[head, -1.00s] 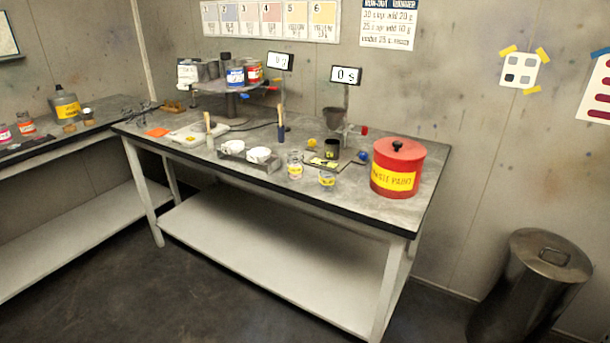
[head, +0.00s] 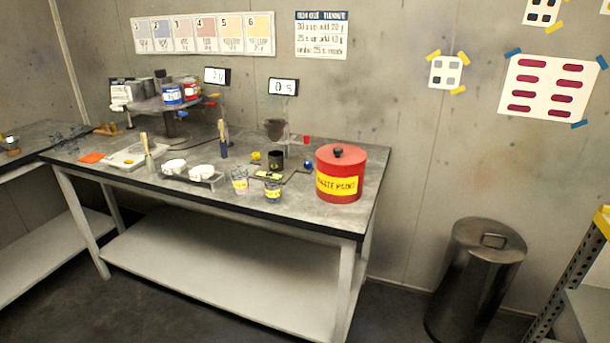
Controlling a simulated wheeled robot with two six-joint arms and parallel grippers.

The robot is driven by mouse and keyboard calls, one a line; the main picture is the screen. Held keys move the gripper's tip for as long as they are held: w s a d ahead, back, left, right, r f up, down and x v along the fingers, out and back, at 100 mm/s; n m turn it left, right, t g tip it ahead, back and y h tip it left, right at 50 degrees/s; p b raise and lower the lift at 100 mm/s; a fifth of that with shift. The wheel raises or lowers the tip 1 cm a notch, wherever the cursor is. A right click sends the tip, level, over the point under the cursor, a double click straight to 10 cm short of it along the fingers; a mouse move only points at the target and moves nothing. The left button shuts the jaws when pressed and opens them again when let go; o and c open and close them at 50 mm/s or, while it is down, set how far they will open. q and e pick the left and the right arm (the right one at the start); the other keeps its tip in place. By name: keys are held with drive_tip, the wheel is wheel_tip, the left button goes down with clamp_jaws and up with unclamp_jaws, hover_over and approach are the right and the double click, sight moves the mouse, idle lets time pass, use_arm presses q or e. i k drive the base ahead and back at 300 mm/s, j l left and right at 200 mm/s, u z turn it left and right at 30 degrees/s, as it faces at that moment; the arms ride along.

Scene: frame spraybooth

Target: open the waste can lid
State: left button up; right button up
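The waste can (head: 338,185) is a red round can with a yellow "WASTE PAINT" label. It stands upright on the right end of the grey workbench. Its red lid (head: 352,156) is on and closed, with a dark knob (head: 338,151) on top. Neither of my grippers shows in the head view, so nothing of mine is seen near the can.
The workbench (head: 310,212) holds cups (head: 202,173), jars (head: 240,180), brushes, a black pot (head: 275,160) and a round stand of paint tins (head: 172,93) left of the can. A metal bin (head: 470,280) stands on the floor at right, beside a shelf rack (head: 575,280). Dark floor lies in front.

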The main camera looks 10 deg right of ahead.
sight(334, 155)
drive_tip(key=i+j, duration=0.15)
drive_tip(key=i, duration=0.5)
drive_tip(key=i+j+z, duration=0.1)
drive_tip(key=i, duration=0.55)
